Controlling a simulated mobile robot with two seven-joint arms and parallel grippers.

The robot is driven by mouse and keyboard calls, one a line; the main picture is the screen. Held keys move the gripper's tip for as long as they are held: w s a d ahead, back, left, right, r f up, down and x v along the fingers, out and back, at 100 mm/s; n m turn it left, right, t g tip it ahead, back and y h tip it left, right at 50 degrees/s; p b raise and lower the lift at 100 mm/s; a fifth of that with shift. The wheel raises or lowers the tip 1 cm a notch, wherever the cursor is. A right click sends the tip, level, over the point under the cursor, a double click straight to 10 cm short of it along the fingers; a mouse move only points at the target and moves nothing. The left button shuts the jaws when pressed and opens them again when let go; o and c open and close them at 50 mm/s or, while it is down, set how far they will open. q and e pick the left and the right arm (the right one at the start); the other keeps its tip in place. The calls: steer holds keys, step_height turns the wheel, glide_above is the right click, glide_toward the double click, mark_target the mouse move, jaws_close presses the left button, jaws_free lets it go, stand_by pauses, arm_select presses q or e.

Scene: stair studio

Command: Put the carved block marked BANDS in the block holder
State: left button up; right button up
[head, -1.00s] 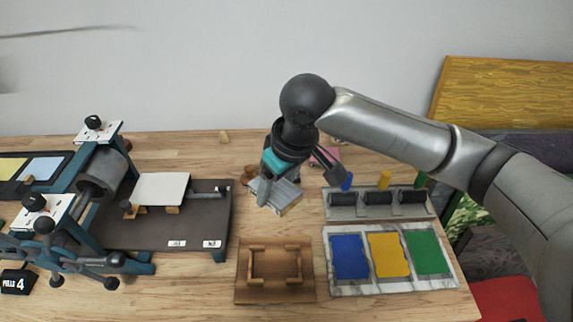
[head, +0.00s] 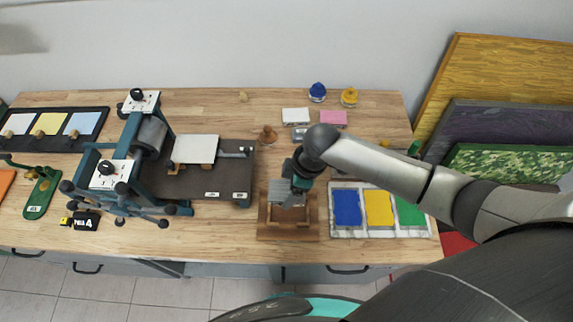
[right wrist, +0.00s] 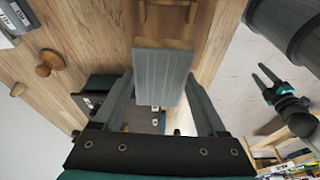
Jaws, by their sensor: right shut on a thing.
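My right gripper (head: 291,197) is shut on a grey block (head: 283,189) with a grooved face. The block and fingers also show in the right wrist view, the block (right wrist: 162,72) between the fingertips (right wrist: 160,84). No BANDS marking can be read on it. The wooden block holder (head: 288,235), a brown board with a raised frame, is under the block in the head view. Its frame also shows beyond the block in the right wrist view (right wrist: 168,14). Whether block and holder touch, I cannot tell. My left gripper (right wrist: 264,80) appears small at the right of the wrist view.
A press (head: 150,135) with a dark bed stands to the left. A tray of blue, yellow and green panels (head: 350,233) lies right of the holder. Bare tabletop lies left of the holder.

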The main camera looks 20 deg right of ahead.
steer(key=shift+s+f+n, duration=0.2)
steer(key=shift+s+n, duration=0.1)
steer(key=shift+s, duration=0.1)
steer(key=shift+f, duration=0.1)
steer(key=shift+f+b, duration=0.7)
steer(key=shift+f, duration=0.5)
steer(key=b, duration=0.6)
glide_above(287, 213)
steer(key=f, duration=0.5)
steer(key=shift+d, duration=0.4)
steer(key=shift+r+p, duration=0.1)
steer(key=shift+p, duration=0.3)
steer(key=shift+s+p, duration=0.1)
steer(key=shift+p, duration=0.3)
steer(key=shift+f+b, duration=0.85)
steer(key=shift+f, duration=0.45)
steer(key=o, duration=1.3)
